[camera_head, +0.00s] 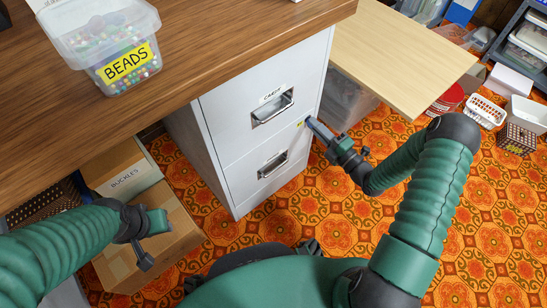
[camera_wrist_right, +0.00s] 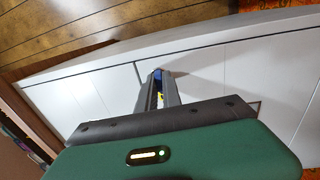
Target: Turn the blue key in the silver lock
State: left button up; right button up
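A grey filing cabinet (camera_head: 225,130) with two drawers stands under the wooden table. My right gripper (camera_head: 310,122) reaches the upper right edge of the cabinet front, beside the top drawer. In the right wrist view its two fingers (camera_wrist_right: 159,78) are close together, with the blue key (camera_wrist_right: 157,73) between their tips, right at the cabinet face. A bit of yellow shows between the fingers. The silver lock is hidden behind the fingertips, so the key's turn cannot be seen. My left gripper (camera_head: 149,243) hangs over a cardboard box, apart from the cabinet; its finger gap is unclear.
A clear tub of beads (camera_head: 105,45) stands on the wooden table (camera_head: 215,45). A box marked buckles (camera_head: 125,175) and a cardboard box (camera_head: 165,245) lie below left. A pale wooden board (camera_head: 400,55) juts out at the right. Patterned floor is open right of the cabinet.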

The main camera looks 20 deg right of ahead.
grip_shut()
jog(key=n+b, duration=0.1)
jog(key=n, duration=0.2)
jog(key=shift+y, duration=0.3)
jog(key=shift+f+n, duration=0.1)
jog(key=shift+n, duration=0.2)
jog(key=shift+d+n+g+b, duration=0.15)
jog(key=shift+n+b, duration=0.2)
jog(key=shift+n, duration=0.45)
jog(key=shift+n+g+b, duration=0.15)
jog(key=shift+n+b, duration=0.15)
jog(key=shift+n, duration=0.5)
jog(key=shift+y, duration=0.3)
